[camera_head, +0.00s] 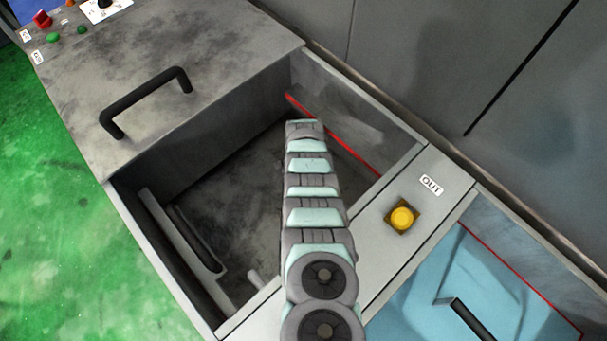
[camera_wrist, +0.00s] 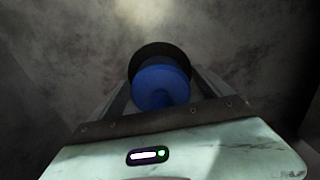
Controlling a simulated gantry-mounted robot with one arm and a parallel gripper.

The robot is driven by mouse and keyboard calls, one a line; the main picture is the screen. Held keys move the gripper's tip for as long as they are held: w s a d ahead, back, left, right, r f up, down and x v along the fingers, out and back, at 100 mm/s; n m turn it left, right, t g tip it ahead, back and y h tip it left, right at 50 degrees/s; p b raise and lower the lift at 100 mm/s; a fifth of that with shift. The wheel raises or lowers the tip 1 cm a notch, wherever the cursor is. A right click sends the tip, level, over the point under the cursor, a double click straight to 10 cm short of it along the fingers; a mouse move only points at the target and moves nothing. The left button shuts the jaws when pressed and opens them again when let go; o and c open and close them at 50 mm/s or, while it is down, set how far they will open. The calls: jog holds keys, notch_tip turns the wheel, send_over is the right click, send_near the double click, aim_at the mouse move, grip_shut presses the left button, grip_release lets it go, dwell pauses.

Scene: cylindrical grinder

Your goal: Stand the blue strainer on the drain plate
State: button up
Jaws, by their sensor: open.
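In the wrist view, the blue strainer (camera_wrist: 163,84) shows as a rounded blue body between the two fingers of my gripper (camera_wrist: 160,80). The fingers are apart, and I cannot tell whether either one touches it. A black round shape (camera_wrist: 158,51) shows just behind the blue body. I cannot tell whether it is the drain plate or part of the strainer. Beyond it is a mottled grey surface. In the head view, my arm reaches down into an open grey tank (camera_head: 215,195) and hides my gripper, the strainer and any drain plate.
A grey cover with a black handle (camera_head: 146,100) lies at the tank's upper left. A ledge with a yellow button (camera_head: 402,217) and an OUT label borders the tank on the right. Blue liquid (camera_head: 450,290) fills the neighbouring bay. A slotted bracket (camera_head: 180,232) lines the left wall.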

notch_tip(320, 180, up, 12)
jog(key=p, duration=0.5)
jog(key=shift+r+p, duration=0.15)
jog(key=shift+p, duration=0.25)
dwell(0.5)
